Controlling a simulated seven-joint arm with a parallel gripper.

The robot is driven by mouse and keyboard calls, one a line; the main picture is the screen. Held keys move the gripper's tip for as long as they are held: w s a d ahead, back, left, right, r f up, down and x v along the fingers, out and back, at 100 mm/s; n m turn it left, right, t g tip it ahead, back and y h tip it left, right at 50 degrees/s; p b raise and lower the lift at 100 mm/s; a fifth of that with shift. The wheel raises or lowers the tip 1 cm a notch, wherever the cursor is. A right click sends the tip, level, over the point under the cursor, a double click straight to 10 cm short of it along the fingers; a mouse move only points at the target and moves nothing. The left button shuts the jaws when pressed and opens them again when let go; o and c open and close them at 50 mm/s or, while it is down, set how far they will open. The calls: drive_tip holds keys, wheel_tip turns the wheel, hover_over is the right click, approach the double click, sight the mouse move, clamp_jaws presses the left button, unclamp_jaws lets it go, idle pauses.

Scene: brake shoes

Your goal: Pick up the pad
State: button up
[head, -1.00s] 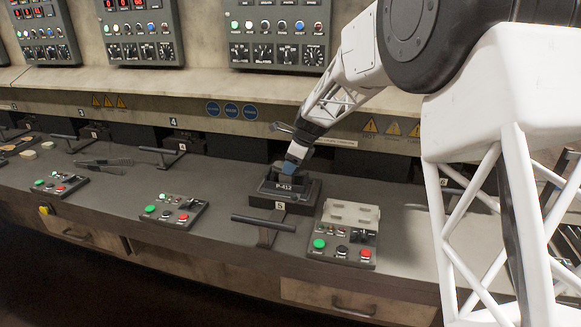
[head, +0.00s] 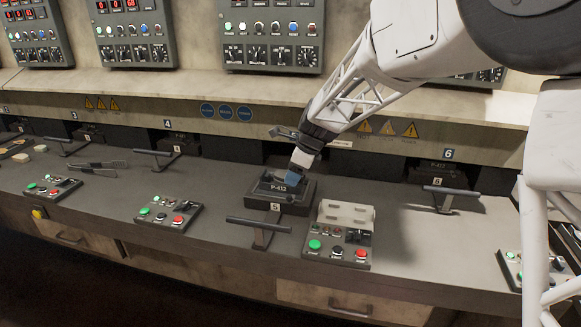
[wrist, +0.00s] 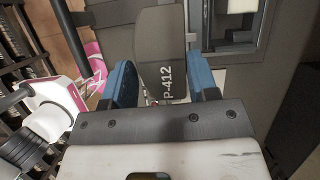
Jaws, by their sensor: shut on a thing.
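The pad (wrist: 160,35) is a dark grey piece with the white label P-412. In the wrist view it sits between the two blue fingers of my gripper (wrist: 162,88), which is shut on it. In the head view my gripper (head: 293,177) points down at the dark pad (head: 283,187) at station 5. The pad is low at the dark block-like holder (head: 275,207), and my fingers hide part of its top. I cannot tell whether it is raised clear of the holder.
A button box (head: 338,246) stands right of the holder, and a black lever handle (head: 259,224) is in front of it. Another lever (head: 451,190) is at station 6. A shelf edge (head: 240,100) runs behind my arm. Bare bench lies left of the holder.

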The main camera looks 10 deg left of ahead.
drive_tip(key=shift+s+d+r, duration=0.1)
drive_tip(key=shift+s+d, duration=0.25)
drive_tip(key=shift+s, duration=0.35)
drive_tip(key=shift+s+d+r, duration=0.1)
drive_tip(key=shift+s+d, duration=0.3)
drive_tip(key=shift+s, duration=0.35)
drive_tip(key=shift+s+d+r, duration=0.1)
drive_tip(key=shift+s+d, duration=0.25)
drive_tip(key=shift+s, duration=0.35)
drive_tip(key=shift+f, duration=0.1)
drive_tip(key=w+d+f+m+t+h, duration=0.2)
drive_tip(key=w+d+f+m, duration=0.1)
drive_tip(key=m, duration=0.6)
drive_tip(key=w+d+f+m+t+h, duration=0.2)
drive_tip(key=w+d+m, duration=0.4)
drive_tip(key=m, duration=0.3)
drive_tip(key=shift+d+f+m+t, duration=0.2)
drive_tip(key=shift+f+m+t, duration=0.2)
drive_tip(key=shift+f, duration=0.4)
idle(0.6)
